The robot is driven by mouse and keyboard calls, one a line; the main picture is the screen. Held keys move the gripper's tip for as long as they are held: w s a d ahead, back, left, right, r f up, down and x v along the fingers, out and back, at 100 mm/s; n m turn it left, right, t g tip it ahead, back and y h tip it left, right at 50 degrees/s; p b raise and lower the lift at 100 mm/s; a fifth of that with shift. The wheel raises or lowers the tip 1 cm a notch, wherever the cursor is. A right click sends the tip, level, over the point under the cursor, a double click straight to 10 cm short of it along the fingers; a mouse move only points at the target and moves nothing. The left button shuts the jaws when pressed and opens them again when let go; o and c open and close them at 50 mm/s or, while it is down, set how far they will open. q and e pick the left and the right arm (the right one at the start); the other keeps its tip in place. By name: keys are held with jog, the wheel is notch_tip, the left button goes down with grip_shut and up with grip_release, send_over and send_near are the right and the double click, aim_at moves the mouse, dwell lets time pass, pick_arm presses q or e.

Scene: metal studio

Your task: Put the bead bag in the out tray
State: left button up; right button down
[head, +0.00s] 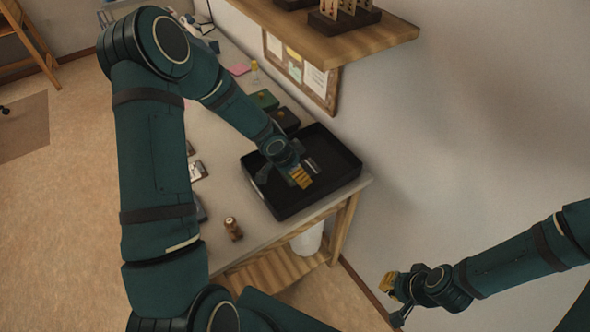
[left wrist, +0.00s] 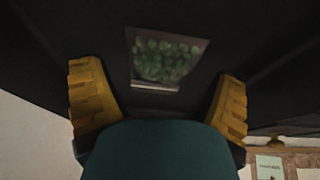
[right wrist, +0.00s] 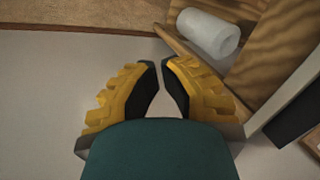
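The bead bag (left wrist: 165,60), a clear bag of green beads with a pale edge, lies over the dark floor of the black tray in the left wrist view. In the head view a small pale piece of it (head: 311,165) shows inside the black out tray (head: 322,198). My left gripper (head: 302,180) is over the tray, its fingers wide apart in the left wrist view (left wrist: 158,92). The bag is beyond the fingertips, not held. My right gripper (head: 388,284) is away from the desk, with its empty fingertips nearly together in the right wrist view (right wrist: 160,68).
The tray stands at the near end of the grey desk (head: 225,150), against the wall. A small brown bottle (head: 233,229) stands near the desk's front edge. Dark boxes (head: 285,118) sit behind the tray. A wooden shelf (head: 340,42) juts from the wall above.

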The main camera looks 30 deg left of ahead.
pick_arm(q)
jog(key=shift+r, duration=0.35)
jog(key=p+v, duration=0.5)
jog(key=v, duration=0.6)
jog(key=shift+s+r, duration=0.2)
jog(key=shift+a, duration=0.1)
